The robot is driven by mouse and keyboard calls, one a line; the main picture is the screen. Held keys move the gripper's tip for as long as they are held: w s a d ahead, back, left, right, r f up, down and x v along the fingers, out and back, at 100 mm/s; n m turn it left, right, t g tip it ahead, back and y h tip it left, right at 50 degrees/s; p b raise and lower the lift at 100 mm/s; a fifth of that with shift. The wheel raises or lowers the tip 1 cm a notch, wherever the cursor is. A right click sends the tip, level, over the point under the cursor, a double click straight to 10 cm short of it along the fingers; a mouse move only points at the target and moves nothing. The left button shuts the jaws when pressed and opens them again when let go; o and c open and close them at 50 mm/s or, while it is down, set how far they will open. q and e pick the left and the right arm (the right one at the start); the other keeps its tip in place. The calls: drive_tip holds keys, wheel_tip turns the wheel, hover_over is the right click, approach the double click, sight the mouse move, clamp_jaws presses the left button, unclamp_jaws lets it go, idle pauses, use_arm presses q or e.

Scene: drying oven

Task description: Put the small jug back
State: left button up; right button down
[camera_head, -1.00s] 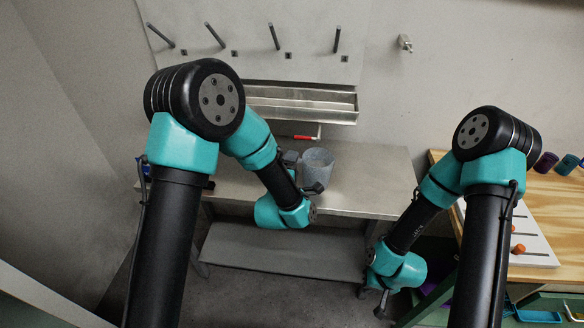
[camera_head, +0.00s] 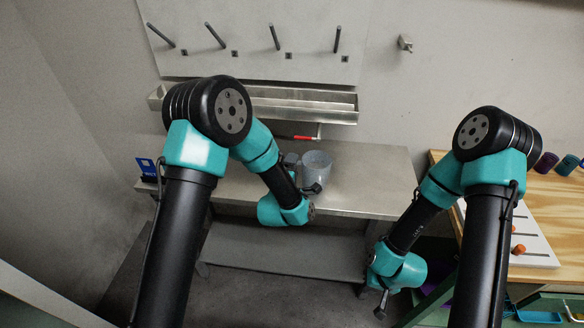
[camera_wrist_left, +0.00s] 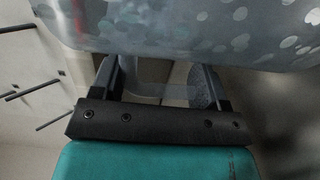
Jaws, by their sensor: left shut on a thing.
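The small jug (camera_head: 317,168) is grey and speckled. In the head view it appears over the steel bench, upright or nearly so; whether its base touches the bench is hard to tell. My left gripper (camera_head: 302,174) is at its left side. In the left wrist view the speckled jug body (camera_wrist_left: 190,25) fills the top, and my left gripper (camera_wrist_left: 152,78) is shut on its handle (camera_wrist_left: 150,88). A sloped panel with several dark pegs (camera_head: 275,37) is on the wall behind the bench. My right gripper (camera_head: 381,304) hangs low beyond the bench's right end; its jaws are unclear.
The steel bench (camera_head: 370,175) has bare room to the right of the jug. A metal trough (camera_head: 300,105) runs below the peg panel, with a red-handled tap (camera_head: 305,137) under it. A blue card-like thing (camera_head: 147,167) is at the bench's left end. A wooden table (camera_head: 570,225) stands right.

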idle(0.3)
use_arm(q)
drive_tip(key=o, duration=1.2)
drive_tip(key=shift+f, duration=0.15)
drive_tip(key=v, duration=1.2)
